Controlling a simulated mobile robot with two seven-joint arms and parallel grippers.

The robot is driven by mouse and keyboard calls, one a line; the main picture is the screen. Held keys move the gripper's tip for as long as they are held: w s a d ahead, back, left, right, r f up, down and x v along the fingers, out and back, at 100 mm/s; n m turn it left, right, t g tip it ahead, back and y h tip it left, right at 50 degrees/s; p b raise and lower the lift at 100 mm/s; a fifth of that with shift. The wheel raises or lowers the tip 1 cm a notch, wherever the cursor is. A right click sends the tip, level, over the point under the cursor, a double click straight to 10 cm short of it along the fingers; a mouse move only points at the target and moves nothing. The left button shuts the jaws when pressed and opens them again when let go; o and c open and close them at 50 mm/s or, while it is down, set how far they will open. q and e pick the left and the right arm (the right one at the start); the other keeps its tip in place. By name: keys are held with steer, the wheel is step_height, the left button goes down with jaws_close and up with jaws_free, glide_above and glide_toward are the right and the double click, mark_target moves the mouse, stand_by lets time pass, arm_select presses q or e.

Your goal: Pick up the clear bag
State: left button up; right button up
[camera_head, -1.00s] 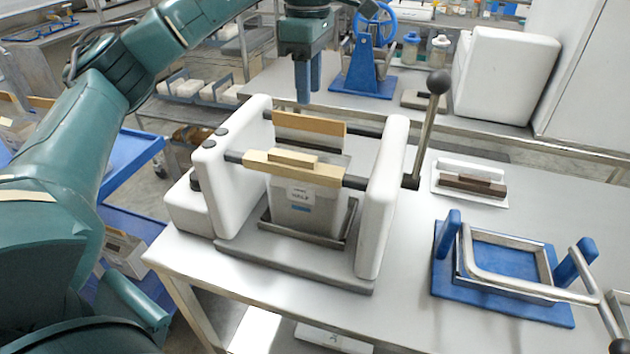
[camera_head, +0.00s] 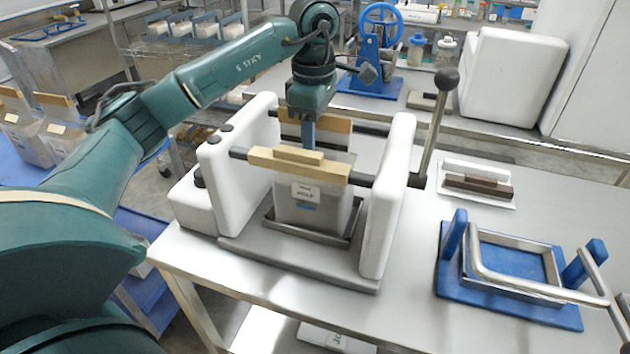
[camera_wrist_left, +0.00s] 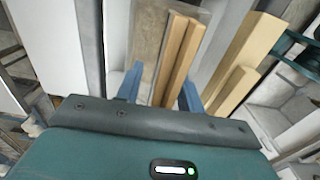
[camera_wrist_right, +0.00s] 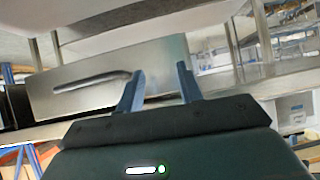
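The clear bag (camera_head: 312,208), greyish and see-through with a white label, stands upright in a metal tray (camera_head: 345,240) between the white end blocks of a press. A front wooden bar (camera_head: 295,165) and a back wooden bar (camera_head: 325,128) flank its top. My left gripper (camera_head: 308,140) points down just above and behind the front bar. In the left wrist view my left gripper (camera_wrist_left: 160,82) is open, with one wooden bar (camera_wrist_left: 180,58) between its fingers in the picture; contact cannot be told. My right gripper (camera_wrist_right: 160,78) is open and empty, seen only in its own wrist view.
The press's black-knobbed lever (camera_head: 433,125) rises at its right. A blue stand with a metal frame (camera_head: 510,289) and a brown block on a white plate (camera_head: 478,185) sit on the table's right. More wooden-topped bags (camera_head: 60,138) stand at the left.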

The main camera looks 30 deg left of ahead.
arm_select(q)
steer(key=shift+c, duration=0.9)
steer(key=c, duration=0.6)
jaws_close()
